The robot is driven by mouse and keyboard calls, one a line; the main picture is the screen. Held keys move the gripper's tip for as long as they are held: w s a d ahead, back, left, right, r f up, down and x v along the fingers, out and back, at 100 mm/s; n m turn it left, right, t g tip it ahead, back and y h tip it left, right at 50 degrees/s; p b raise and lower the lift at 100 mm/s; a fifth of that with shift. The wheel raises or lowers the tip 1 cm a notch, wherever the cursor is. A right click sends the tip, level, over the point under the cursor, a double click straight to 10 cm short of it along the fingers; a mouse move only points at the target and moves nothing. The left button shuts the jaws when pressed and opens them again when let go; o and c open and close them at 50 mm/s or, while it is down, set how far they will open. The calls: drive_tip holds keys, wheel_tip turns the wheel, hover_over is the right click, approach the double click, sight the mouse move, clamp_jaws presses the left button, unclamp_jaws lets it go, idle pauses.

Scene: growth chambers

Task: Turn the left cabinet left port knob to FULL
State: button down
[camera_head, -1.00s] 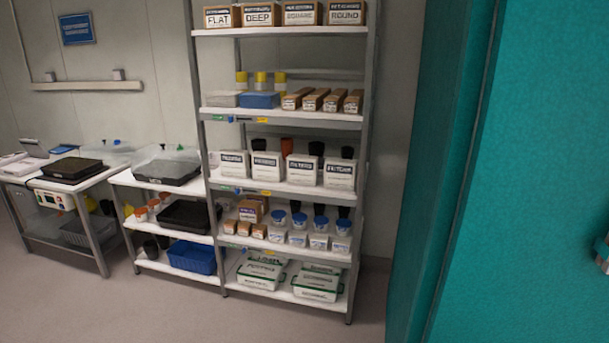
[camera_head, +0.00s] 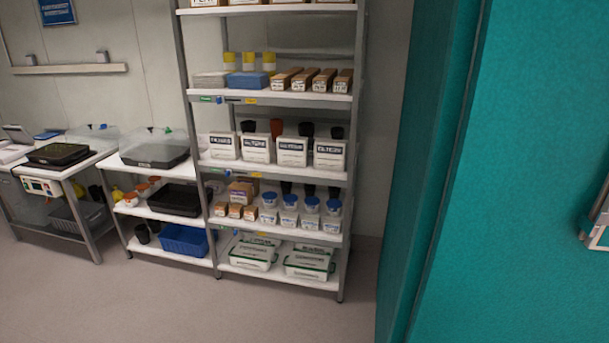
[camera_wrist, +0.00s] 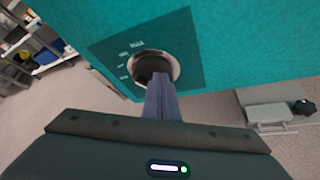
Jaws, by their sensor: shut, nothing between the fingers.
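In the wrist view a dark round port knob (camera_wrist: 150,66) sits inside a pale metal ring on a dark teal plate (camera_wrist: 189,45) of a teal cabinet (camera_wrist: 245,40). Small white labels (camera_wrist: 130,52) stand beside the ring, too blurred to read. My gripper (camera_wrist: 160,80) is shut, its fingers pointing at the knob and overlapping its lower part. I cannot tell whether they touch it. Part of the knob is hidden behind the fingers, so its setting cannot be read. In the head view a teal cabinet (camera_head: 530,150) fills the right side; my gripper and the knob do not show there.
A metal shelf rack (camera_head: 270,170) with boxes and tubs stands left of the cabinet. A bench (camera_head: 80,170) with trays is further left. A small grey fitting (camera_head: 598,222) shows at the right edge. The floor (camera_head: 180,300) in front is clear.

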drive_tip(key=s, duration=0.2)
drive_tip(key=s+a, duration=0.1)
drive_tip(key=s, duration=0.1)
drive_tip(key=shift+s+a, duration=0.15)
drive_tip(key=shift+s, duration=0.05)
idle(0.3)
